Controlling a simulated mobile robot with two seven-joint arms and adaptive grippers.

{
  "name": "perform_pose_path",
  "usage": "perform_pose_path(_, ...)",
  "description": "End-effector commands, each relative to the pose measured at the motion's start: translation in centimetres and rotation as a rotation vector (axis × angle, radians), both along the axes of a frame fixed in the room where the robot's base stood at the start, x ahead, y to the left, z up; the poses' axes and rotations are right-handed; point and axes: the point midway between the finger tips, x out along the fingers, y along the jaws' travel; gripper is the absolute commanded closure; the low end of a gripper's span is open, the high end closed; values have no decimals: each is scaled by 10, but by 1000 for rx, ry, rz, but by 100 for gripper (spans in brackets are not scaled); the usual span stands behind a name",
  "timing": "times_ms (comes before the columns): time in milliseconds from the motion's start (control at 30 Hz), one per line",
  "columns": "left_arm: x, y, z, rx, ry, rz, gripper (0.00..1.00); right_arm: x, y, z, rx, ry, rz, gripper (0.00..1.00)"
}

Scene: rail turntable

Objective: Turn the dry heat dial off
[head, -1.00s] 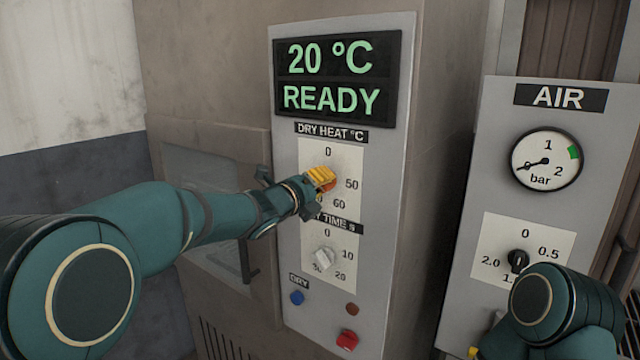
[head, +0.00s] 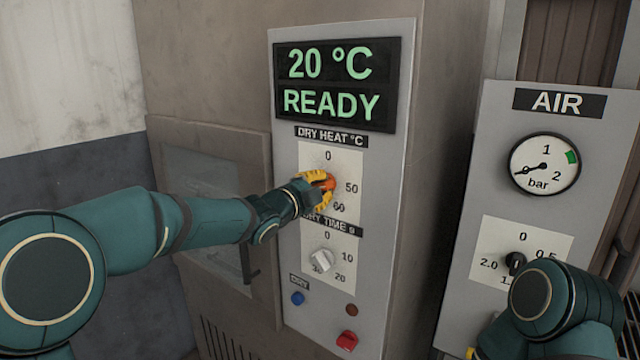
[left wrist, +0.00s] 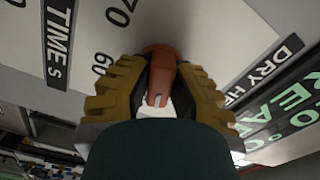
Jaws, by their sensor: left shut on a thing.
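The dry heat dial (head: 329,184) is an orange knob on the grey panel, under the DRY HEAT °C label. My left gripper (head: 322,188) has its yellow fingers shut on it from above and below. In the left wrist view, the ribbed fingers (left wrist: 160,88) press on both sides of the orange dial (left wrist: 160,72). A pale mark shows on the dial's lower end, apparently on the 50 side. The 0 and 50 are hidden in that view. My right gripper (head: 473,352) barely shows at the bottom edge, mostly hidden by its arm.
The white dry time dial (head: 322,261) sits just below. Under it are a blue button (head: 297,298) and a red switch (head: 347,340). The display (head: 335,84) reads 20 °C READY. The AIR panel (head: 500,200) with gauge and black dial stands at right.

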Motion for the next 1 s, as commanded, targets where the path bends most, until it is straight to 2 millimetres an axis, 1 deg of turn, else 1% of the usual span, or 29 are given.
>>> perform_pose_path(33, 0, 0, 4, -40, 23, 0, 100, 1, 0, 3, 0, -2, -2, 53)
perform_pose_path(1000, 0, 0, 4, -774, 553, -4, 100, 10, -2, 31, -5, -23, -18, 53)
